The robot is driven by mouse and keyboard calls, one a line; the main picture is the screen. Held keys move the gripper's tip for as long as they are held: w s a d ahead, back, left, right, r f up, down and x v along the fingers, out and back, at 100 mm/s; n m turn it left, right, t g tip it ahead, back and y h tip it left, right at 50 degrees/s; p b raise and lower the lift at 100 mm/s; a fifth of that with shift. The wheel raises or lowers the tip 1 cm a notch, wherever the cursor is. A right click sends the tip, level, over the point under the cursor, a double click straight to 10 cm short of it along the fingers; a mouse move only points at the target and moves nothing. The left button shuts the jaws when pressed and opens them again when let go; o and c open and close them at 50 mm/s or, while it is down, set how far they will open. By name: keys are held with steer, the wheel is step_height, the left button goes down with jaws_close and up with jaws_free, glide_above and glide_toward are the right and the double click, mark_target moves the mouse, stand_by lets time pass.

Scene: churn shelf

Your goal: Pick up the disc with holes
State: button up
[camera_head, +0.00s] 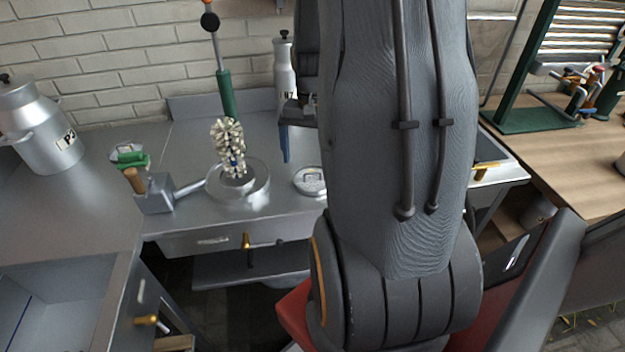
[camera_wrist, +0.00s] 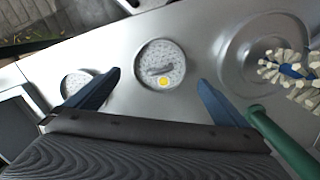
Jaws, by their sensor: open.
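A round metal disc with holes (camera_wrist: 173,52) lies flat on the steel counter in the wrist view, with a raised handle and a yellow spot. The head view shows a disc (camera_head: 309,187) beside the round base of the brush stand, which I take to be the same one. My gripper (camera_wrist: 159,82) is open and empty, its two blue fingers apart on either side of the disc in the wrist picture. In the head view one blue finger (camera_head: 284,143) shows above the counter, and my arm hides the rest. A second, smaller speckled disc (camera_wrist: 73,82) is partly covered by the left finger.
A brush with pale bristles (camera_head: 228,140) stands on a round metal base (camera_head: 257,182) left of the disc. A green handle (camera_wrist: 285,143) lies close to the right finger. A metal can (camera_head: 284,75) stands behind, and a drawer (camera_head: 220,240) is below the counter front.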

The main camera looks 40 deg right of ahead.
mark_target(313, 172)
steer(key=shift+s+a+f+p, duration=0.15)
steer(key=shift+f+p, duration=0.2)
steer(key=shift+f, duration=0.35)
steer(key=shift+f+p, duration=0.55)
steer(key=shift+f, duration=1.4)
steer(key=shift+c, duration=0.4)
steer(key=c, duration=0.9)
